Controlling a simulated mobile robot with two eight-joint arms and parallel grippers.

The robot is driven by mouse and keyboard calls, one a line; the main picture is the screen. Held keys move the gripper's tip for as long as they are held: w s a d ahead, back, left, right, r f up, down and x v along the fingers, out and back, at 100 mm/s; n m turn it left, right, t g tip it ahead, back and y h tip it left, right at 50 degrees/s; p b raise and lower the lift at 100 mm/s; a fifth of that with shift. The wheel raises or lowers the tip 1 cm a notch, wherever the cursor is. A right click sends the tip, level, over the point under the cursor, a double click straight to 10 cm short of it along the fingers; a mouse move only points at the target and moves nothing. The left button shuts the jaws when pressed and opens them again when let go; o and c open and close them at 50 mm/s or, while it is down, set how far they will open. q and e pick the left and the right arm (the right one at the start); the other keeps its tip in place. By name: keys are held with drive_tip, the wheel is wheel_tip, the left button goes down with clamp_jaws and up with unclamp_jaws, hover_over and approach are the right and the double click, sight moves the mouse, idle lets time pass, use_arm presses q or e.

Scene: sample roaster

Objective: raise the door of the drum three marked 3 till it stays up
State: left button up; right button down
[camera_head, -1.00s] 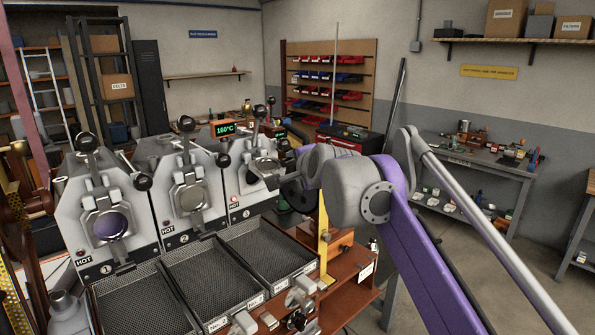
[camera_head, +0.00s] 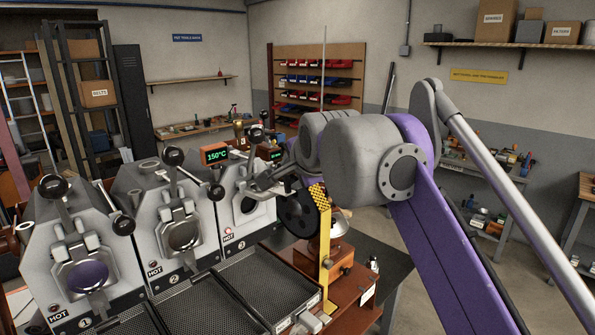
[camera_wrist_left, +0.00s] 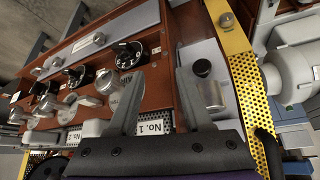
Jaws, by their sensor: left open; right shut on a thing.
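Drum three (camera_head: 231,200) is the rightmost of three grey drums. Its front shows a dark-edged round opening (camera_head: 248,206), with a pale patch inside. My right gripper (camera_head: 268,184) is at the top right of this opening, shut on what looks like the door's handle; the door seems tilted up and out from the front. My fingers and wrist partly hide the door, so its exact angle is unclear. My left gripper (camera_wrist_left: 157,88) is open and empty in the left wrist view, over a brown panel, with one finger near a metal cup (camera_wrist_left: 208,88).
Drum one (camera_head: 85,260) and drum two (camera_head: 170,225) have their round doors down. Mesh trays (camera_head: 220,285) lie in front. A yellow perforated guard (camera_head: 325,240) stands right of drum three. A panel of knobs (camera_wrist_left: 75,75) is left of my left gripper.

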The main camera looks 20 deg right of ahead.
drive_tip(key=shift+w+a+f, duration=0.15)
drive_tip(key=shift+w+a, duration=0.1)
drive_tip(key=shift+w, duration=0.05)
drive_tip(key=c, duration=0.7)
unclamp_jaws()
drive_tip(key=shift+w, duration=0.15)
drive_tip(key=shift+c, duration=0.2)
drive_tip(key=shift+w+a, duration=0.1)
use_arm(q)
drive_tip(key=shift+w, duration=0.15)
drive_tip(key=shift+w+a+f, duration=0.2)
drive_tip(key=shift+w, duration=0.3)
use_arm(e)
drive_tip(key=d+v, duration=0.1)
drive_tip(key=v, duration=1)
drive_tip(key=shift+a, duration=0.35)
drive_tip(key=shift+s+d, duration=0.15)
drive_tip(key=shift+s, duration=0.15)
